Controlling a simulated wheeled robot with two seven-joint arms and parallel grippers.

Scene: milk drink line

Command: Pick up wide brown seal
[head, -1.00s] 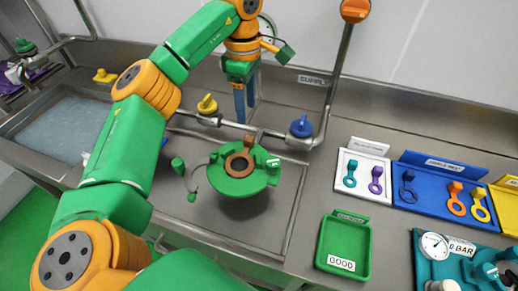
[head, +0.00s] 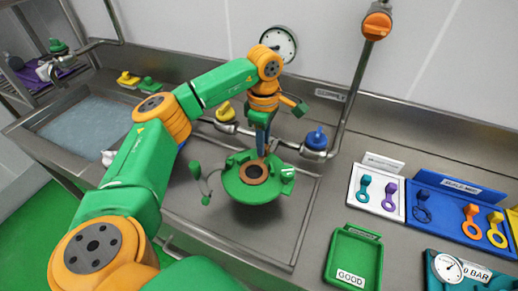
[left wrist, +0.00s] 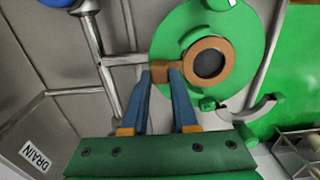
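The wide brown seal (head: 244,174) is a ring with a small tab, seated around the dark centre hole of the round green fitting (head: 252,194) over the sink drainboard. In the left wrist view the seal's ring (left wrist: 229,69) shows clearly, its tab (left wrist: 160,73) pointing left. My left gripper (head: 264,150) reaches down from above. In the left wrist view its two blue fingers (left wrist: 161,76) stand apart, one on each side of the tab. I cannot tell whether they touch it. My right gripper is not in view.
Blue (head: 316,139) and yellow (head: 225,112) valve knobs stand on a pipe behind the fitting. A green GOOD tray (head: 355,258) lies to the right. White (head: 377,202) and blue (head: 447,210) trays with coloured ring-shaped pieces lie farther right. A water basin (head: 85,127) is at left.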

